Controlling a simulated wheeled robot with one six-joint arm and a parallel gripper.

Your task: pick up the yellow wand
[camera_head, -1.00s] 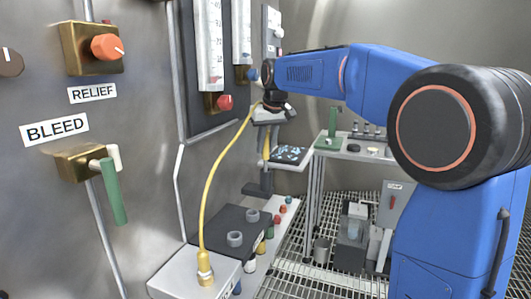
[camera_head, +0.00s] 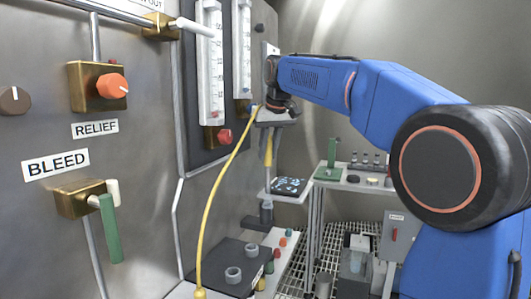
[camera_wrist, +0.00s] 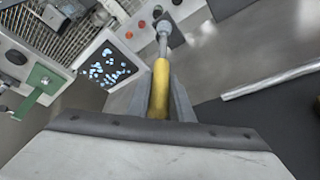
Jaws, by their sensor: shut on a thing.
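The yellow wand (camera_head: 268,150) hangs upright below my gripper (camera_head: 270,122) in the head view, beside the panel wall. Its yellow hose (camera_head: 212,195) arcs from the gripper down to a fitting at the bottom of the picture. In the wrist view the wand's yellow handle (camera_wrist: 160,90) lies between the two grey fingers of my gripper (camera_wrist: 161,95), which are shut on it. A grey shaft (camera_wrist: 163,40) runs on from the handle. A dark wall holder (camera_head: 258,220) is just below the wand; I cannot tell whether the tip is clear of it.
The panel with gauge tubes (camera_head: 210,65) and a green-handled valve (camera_head: 110,228) is close on the left. A tray with blue pieces (camera_head: 288,186) is just right of the wand. A shelf (camera_head: 350,183) stands behind. A bench with rings (camera_head: 225,262) lies below.

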